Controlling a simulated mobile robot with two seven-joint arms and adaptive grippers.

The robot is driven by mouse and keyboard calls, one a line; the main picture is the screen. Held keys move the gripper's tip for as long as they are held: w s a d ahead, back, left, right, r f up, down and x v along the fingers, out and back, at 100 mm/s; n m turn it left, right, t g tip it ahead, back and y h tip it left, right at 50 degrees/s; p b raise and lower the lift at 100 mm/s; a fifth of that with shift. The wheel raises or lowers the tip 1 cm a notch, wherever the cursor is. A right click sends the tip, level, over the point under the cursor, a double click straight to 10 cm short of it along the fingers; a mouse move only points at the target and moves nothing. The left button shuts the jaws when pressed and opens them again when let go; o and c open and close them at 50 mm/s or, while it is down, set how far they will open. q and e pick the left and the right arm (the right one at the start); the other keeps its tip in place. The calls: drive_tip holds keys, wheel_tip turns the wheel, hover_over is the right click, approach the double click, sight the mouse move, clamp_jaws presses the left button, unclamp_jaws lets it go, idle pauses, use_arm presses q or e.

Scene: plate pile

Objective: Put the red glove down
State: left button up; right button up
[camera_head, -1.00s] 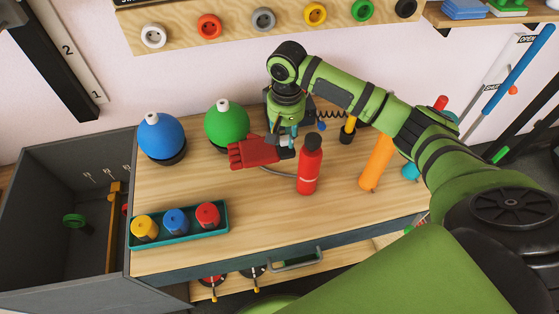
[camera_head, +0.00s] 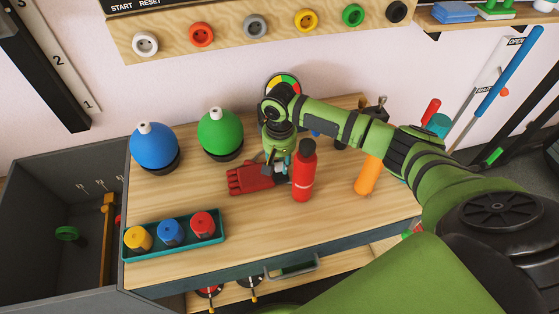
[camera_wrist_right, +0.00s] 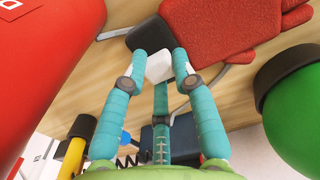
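The red glove (camera_head: 249,180) lies low at the wooden tabletop, its fingers pointing left; it also shows at the top of the right wrist view (camera_wrist_right: 235,35). It has a dark cuff with a small white block (camera_wrist_right: 158,67) at its end. The glove appears to rest on or just above the table; I cannot tell which. My left gripper is not in view.
A red bottle (camera_head: 304,175) stands right beside my gripper. Green (camera_head: 220,131) and blue (camera_head: 154,146) round flasks stand behind and left. A teal tray (camera_head: 207,240) with three capped jars is at the front left. An orange cylinder (camera_head: 368,176) stands right. The front middle tabletop is clear.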

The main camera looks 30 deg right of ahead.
drive_tip(key=o, duration=0.4)
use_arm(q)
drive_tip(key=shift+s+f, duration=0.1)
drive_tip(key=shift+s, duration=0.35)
use_arm(e)
drive_tip(key=shift+r, duration=0.1)
wheel_tip(320, 180, up, 11)
drive_tip(key=shift+r+p, duration=0.15)
drive_tip(key=shift+p, duration=0.45)
drive_tip(key=shift+o, duration=0.5)
drive_tip(key=shift+r, duration=0.25)
drive_tip(key=f+p, duration=0.2)
drive_tip(key=f, duration=0.1)
drive_tip(key=f+p, duration=0.1)
drive_tip(key=shift+w+d+f, duration=0.25)
drive_tip(key=shift+d+f, duration=0.05)
drive_tip(key=shift+f, duration=0.05)
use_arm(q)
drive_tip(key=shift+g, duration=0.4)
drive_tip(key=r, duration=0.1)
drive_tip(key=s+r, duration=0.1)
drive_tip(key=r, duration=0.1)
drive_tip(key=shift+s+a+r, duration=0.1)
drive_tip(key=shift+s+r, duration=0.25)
use_arm(e)
drive_tip(key=f, duration=0.7)
drive_tip(key=shift+s+a+f, duration=0.15)
drive_tip(key=shift+s+a, duration=0.1)
drive_tip(key=shift+a, duration=0.05)
